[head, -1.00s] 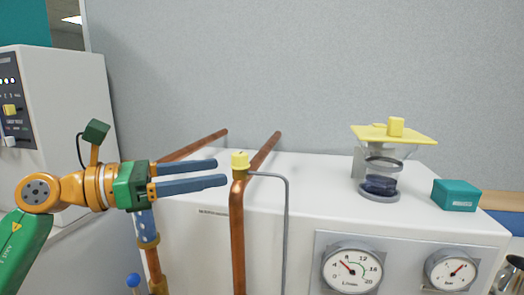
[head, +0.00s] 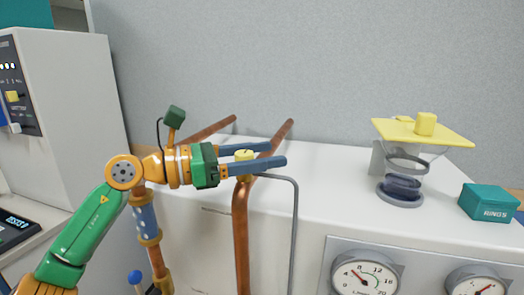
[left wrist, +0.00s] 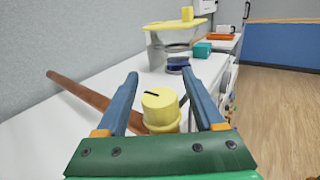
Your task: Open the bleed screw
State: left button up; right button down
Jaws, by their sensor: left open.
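The bleed screw is a yellow round cap (head: 244,155) on top of a copper pipe (head: 241,235) that bends at its upper end. In the left wrist view the cap (left wrist: 160,108) has a dark slot line on its top. My left gripper (head: 278,155) is open, with one blue finger on each side of the cap. In the left wrist view a gap shows between the cap and the left finger; the right finger looks closer, and I cannot tell whether it touches. My right gripper is not in view.
A thin grey tube (head: 294,225) bends down beside the copper pipe. A glass vessel with a yellow lid (head: 420,132) and a teal box (head: 489,202) stand on the white cabinet top to the right. Gauges (head: 366,277) sit on the cabinet front. A grey wall is behind.

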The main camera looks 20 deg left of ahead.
aim_at(241, 151)
pick_arm(q)
jog(key=shift+s, duration=0.1)
grip_shut()
